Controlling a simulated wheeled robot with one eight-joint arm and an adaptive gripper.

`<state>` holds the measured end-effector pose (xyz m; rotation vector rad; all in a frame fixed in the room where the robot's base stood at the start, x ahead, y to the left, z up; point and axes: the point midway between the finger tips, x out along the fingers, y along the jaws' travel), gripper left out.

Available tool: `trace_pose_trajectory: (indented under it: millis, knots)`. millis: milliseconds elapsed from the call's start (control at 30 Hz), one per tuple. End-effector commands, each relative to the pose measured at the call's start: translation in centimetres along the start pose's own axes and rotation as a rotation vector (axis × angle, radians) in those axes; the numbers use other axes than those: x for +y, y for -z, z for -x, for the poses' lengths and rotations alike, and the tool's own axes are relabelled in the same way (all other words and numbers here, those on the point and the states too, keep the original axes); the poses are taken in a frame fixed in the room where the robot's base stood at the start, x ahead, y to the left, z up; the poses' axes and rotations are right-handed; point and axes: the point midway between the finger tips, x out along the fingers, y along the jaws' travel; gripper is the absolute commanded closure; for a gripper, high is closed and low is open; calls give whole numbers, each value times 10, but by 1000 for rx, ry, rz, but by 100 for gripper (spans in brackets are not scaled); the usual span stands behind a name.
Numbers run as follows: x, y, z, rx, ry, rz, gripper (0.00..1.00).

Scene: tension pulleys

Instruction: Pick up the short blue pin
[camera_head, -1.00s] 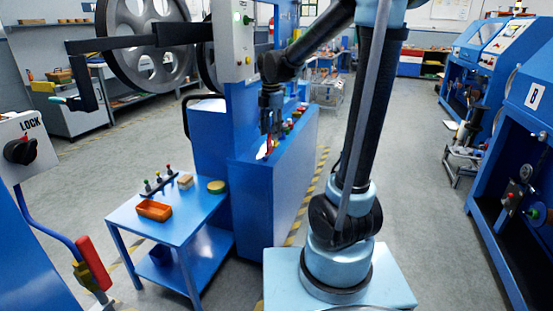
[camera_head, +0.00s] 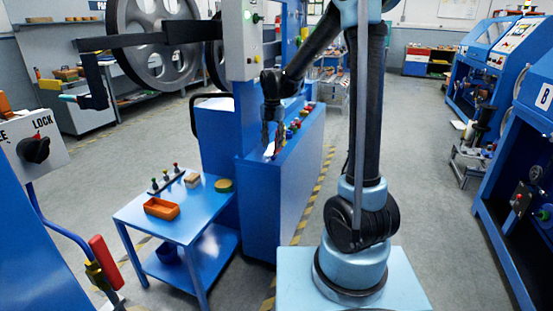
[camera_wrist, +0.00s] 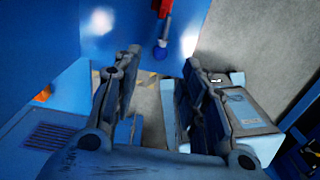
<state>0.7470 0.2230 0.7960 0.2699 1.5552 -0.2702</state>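In the wrist view, a small round blue knob (camera_wrist: 160,53) shows between my fingertips, below a red part (camera_wrist: 161,9). I cannot tell whether this knob belongs to the short blue pin. My gripper (camera_wrist: 161,61) is open, its two fingers apart on either side of the knob. In the head view, my gripper (camera_head: 271,128) points down over the near end of the blue cabinet top (camera_head: 283,154). Several small coloured knobs (camera_head: 294,128) stand along that top beside it, too small to tell pin lengths. My gripper partly hides the nearest ones.
A blue side table (camera_head: 207,212) stands left of the cabinet. It holds an orange tray (camera_head: 161,209), a rack with knobbed pins (camera_head: 165,182) and a round green-yellow item (camera_head: 224,186). A large wheel (camera_head: 157,38) stands behind.

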Motion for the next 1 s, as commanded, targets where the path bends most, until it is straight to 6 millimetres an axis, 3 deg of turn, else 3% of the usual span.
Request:
trace_pose_trajectory:
  millis: [233, 600, 933, 967, 1000]
  knots:
    - [0, 0, -14, 0, 0, 0, 60]
    - [0, 0, -59, 0, 0, -1, 60]
    - [-1, 0, -65, 0, 0, -1, 60]
    - [-1, 0, -65, 0, 0, -1, 63]
    - [-1, 0, -65, 0, 0, -2, 72]
